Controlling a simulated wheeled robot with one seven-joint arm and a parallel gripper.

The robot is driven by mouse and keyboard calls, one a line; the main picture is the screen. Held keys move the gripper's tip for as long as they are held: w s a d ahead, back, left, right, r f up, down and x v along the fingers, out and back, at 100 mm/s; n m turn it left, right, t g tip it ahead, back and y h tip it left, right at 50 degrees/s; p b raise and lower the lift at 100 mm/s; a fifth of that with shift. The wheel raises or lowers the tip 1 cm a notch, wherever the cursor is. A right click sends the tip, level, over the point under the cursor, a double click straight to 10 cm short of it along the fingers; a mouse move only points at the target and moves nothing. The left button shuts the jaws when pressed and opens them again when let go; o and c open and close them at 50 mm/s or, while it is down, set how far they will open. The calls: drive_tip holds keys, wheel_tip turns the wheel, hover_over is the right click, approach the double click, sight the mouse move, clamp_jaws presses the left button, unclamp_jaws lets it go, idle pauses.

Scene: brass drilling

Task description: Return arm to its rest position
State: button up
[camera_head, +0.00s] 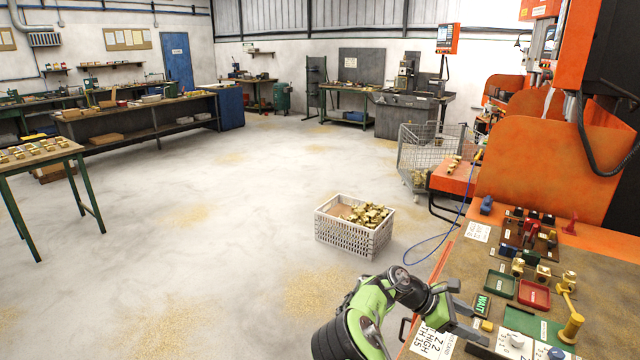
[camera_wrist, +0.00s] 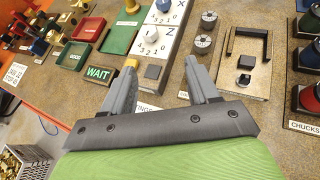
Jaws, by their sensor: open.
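My gripper (camera_wrist: 163,90) is open and empty in the wrist view, its two grey fingers apart above the bench top. In the head view my gripper (camera_head: 484,326) is at the end of my green and black arm, over the near left edge of the brown workbench (camera_head: 458,267). A green WAIT label (camera_wrist: 98,74) lies beside the left finger, and the white dial panel (camera_wrist: 153,48) is beyond the fingertips. I cannot tell how far above the bench the fingers are.
A green tray (camera_head: 500,284) and a red tray (camera_head: 534,294) lie on the bench, with brass parts around them. Orange machine guards (camera_head: 530,165) stand behind. A white crate of brass parts (camera_head: 340,232) sits on the floor; the floor (camera_head: 210,260) left of it is clear.

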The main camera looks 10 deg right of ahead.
drive_tip(key=s+a+r+m+t+y, duration=0.5)
drive_tip(key=s+a+r+m+y, duration=0.6)
drive_tip(key=s+a, duration=0.4)
drive_tip(key=s+a+r+m+t, duration=0.1)
drive_tip(key=s+a, duration=0.3)
drive_tip(key=s, duration=0.3)
drive_tip(key=s+a+r+m+t+y, duration=0.1)
drive_tip(key=s+a+r+m+t, duration=0.1)
drive_tip(key=s+a, duration=0.3)
drive_tip(key=s, duration=0.3)
drive_tip(key=shift+r, duration=0.25)
